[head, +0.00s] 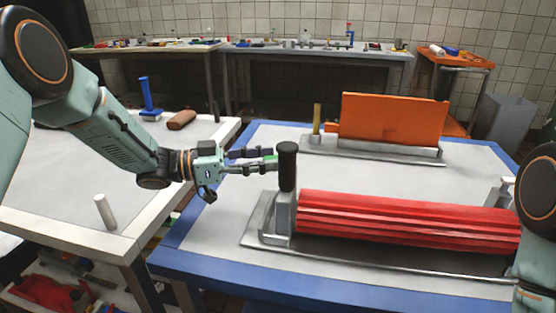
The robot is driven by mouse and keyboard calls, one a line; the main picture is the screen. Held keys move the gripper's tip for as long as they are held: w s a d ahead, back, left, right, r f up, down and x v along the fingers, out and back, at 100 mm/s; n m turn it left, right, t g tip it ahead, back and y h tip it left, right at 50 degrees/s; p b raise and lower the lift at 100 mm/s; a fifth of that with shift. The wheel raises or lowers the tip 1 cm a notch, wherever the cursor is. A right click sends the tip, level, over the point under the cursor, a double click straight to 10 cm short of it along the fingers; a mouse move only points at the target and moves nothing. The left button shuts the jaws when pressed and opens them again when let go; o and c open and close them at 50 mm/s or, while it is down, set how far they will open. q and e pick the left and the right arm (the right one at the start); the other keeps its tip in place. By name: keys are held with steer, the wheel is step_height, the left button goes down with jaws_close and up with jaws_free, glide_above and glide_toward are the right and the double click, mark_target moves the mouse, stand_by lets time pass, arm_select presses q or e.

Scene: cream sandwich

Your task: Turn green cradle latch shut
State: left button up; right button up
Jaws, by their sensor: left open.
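A red fluted roller (400,220) lies on a grey metal cradle (345,258) on the blue-edged table. At the cradle's left end an upright dark cylindrical handle (287,165) stands on a grey block. My left gripper (273,161) is open, its fingers pointing right, with the tips close to the handle's left side; I cannot tell whether they touch. A small green piece (270,157) shows by the fingertips. It may be part of the green latch, mostly hidden by the fingers and handle. My right gripper is out of view; only my right arm shows at the right edge.
Behind, an orange panel (392,118) stands on a second metal base, with a yellow post (317,118) beside it. A white table (70,175) at left carries a blue-handled tool (149,97), a brown piece (181,119) and a white cylinder (104,212). The table's front left is clear.

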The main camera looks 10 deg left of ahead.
mark_target(276, 157)
arm_select(q)
steer(key=shift+b+x, duration=0.3)
steer(key=shift+x, duration=1.25)
jaws_close()
